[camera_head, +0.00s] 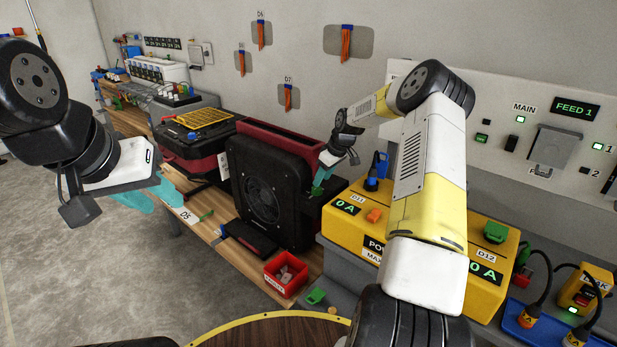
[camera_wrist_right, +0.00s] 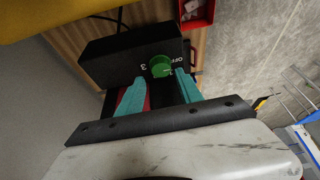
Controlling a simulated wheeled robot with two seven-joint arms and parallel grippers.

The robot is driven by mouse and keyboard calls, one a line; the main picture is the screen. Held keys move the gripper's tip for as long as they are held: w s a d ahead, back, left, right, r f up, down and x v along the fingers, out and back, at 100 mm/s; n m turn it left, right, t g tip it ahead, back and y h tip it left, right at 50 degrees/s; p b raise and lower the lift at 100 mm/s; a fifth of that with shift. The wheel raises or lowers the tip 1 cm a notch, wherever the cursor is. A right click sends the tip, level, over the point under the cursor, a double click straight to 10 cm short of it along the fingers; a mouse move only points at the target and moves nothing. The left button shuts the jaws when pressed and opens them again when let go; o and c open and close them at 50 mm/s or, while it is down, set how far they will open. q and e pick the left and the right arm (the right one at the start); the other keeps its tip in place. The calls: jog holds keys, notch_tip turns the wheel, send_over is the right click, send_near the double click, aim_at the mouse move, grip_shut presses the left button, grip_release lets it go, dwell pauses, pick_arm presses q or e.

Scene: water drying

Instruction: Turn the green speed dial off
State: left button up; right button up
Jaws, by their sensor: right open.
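The green dial (camera_wrist_right: 160,66) shows in the right wrist view on a black panel, with "OFF" and "3" printed beside it. My right gripper (camera_wrist_right: 159,78) is open, its teal fingertips on either side of the dial's near edge; I cannot tell if they touch it.
A yellow power box (camera_head: 345,225) stands right of the blower, partly behind my right arm. A red bin (camera_head: 287,274) sits in front of the blower on the wooden bench (camera_head: 222,240). A black-and-red case (camera_head: 190,150) is behind. Open floor lies at left.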

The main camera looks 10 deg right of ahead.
jog(key=shift+v, duration=1.5)
jog(key=s+a+r+m+t+h, duration=0.1)
jog(key=s+a+r, duration=0.3)
jog(key=s+r, duration=0.55)
jog(key=s+a+r+m+h, duration=0.1)
jog(key=s+a+r, duration=0.3)
jog(key=s+r, duration=0.55)
jog(key=s+a+r+m+t, duration=0.1)
jog(key=s+r+m, duration=0.1)
jog(key=s, duration=0.9)
jog(key=s+a+r+m+y, duration=0.1)
jog(key=s+r+m, duration=0.2)
jog(key=s, duration=0.9)
jog(key=shift+a+t, duration=0.25)
jog(key=shift+t, duration=0.15)
